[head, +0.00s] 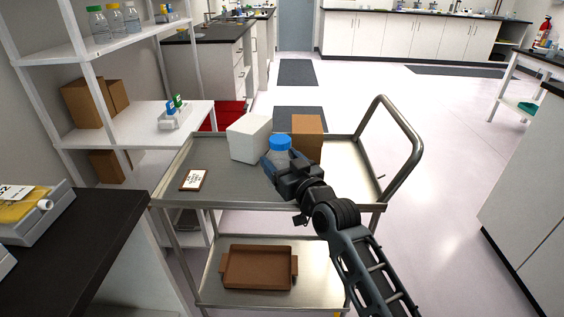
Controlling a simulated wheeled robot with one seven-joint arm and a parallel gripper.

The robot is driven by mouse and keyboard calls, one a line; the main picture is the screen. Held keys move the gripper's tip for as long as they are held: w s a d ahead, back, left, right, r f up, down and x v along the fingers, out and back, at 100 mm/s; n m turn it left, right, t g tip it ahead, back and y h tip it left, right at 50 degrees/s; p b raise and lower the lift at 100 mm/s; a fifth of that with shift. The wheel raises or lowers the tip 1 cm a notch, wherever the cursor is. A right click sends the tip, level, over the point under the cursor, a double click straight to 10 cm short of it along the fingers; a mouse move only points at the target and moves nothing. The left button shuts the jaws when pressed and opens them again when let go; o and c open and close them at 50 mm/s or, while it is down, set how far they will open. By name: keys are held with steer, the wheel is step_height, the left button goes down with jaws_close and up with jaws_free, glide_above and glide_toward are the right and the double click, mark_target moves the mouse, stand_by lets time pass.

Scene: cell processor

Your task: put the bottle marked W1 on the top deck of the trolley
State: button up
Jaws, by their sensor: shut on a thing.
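My gripper (275,163) is shut on a bottle with a blue cap (280,143). Its clear upper body shows just above the jaws, and its lower part is hidden behind the gripper. No W1 mark can be read on it from here. The bottle is upright over the top deck of the metal trolley (226,189). I cannot tell whether its base touches the deck.
On the top deck, a white box (249,138) and a brown box (307,138) stand behind the bottle, and a small framed sign (194,180) lies at left. The lower deck holds a brown tray (259,267). White shelving (112,128) stands at left. Deck room is clear left of the gripper.

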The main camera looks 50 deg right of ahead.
steer(key=shift+f, duration=0.2)
steer(key=o, duration=1.5)
steer(key=shift+r, duration=0.1)
